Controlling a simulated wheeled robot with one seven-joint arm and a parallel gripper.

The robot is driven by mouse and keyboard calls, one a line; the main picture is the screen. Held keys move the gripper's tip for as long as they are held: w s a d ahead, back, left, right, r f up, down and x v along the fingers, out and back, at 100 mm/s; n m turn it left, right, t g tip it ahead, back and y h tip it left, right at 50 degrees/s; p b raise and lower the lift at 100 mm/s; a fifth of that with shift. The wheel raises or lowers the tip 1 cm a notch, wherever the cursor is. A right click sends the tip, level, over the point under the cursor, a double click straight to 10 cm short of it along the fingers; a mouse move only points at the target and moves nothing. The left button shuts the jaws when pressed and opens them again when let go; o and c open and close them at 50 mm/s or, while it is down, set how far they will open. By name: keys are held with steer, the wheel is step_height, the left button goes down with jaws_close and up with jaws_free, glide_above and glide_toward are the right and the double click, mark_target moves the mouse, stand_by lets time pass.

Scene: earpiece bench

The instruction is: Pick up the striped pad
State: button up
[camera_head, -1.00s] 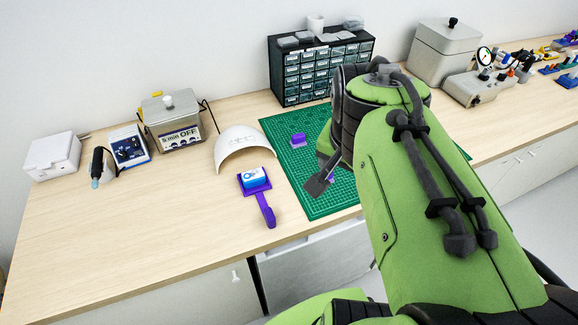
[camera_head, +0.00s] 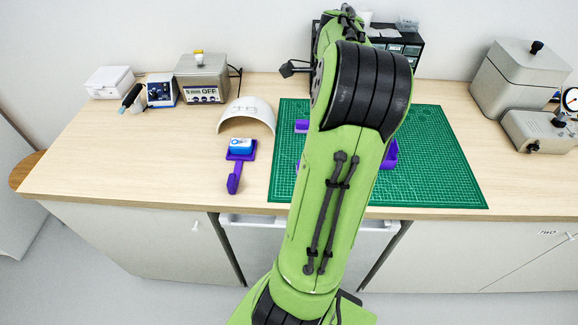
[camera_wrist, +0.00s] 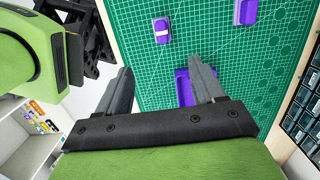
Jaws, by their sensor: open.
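A small purple pad with a white stripe (camera_wrist: 162,31) lies on the green cutting mat (camera_wrist: 215,50) near the top of the wrist view. It is the only striped piece I see. In the head view my arm covers much of the mat, and I cannot make out the stripe there. My gripper (camera_wrist: 160,68) is open and empty. Its two fingers point towards the mat and stand apart from the pad, which shows beyond the gap between the fingertips.
A purple tray (camera_wrist: 183,88) lies partly behind one finger. Another purple block (camera_wrist: 245,12) lies on the mat. A purple holder (camera_head: 235,182) with a blue-and-white box (camera_head: 241,146) and a white curved shell (camera_head: 247,113) stand left of the mat. A drawer cabinet (camera_head: 412,49) stands behind.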

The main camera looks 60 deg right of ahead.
steer(key=f+b, duration=0.1)
steer(key=f, duration=0.2)
steer(key=w+f+b, duration=0.1)
steer(key=f, duration=0.6)
steer(key=shift+w+a+b, duration=0.15)
steer(key=shift+a+b, duration=0.15)
steer(key=shift+b, duration=0.1)
steer(key=f, duration=0.2)
steer(key=f+b, duration=0.1)
steer(key=f, duration=0.1)
steer(key=w+f, duration=0.1)
steer(key=f, duration=0.1)
steer(key=shift+b, duration=0.3)
steer(key=shift+r, duration=0.15)
steer(key=shift+c, duration=0.5)
steer(key=c, duration=1)
steer(key=shift+r, duration=0.1)
step_height(320, 180, up, 10)
steer(key=p, duration=0.2)
steer(key=shift+p, duration=0.4)
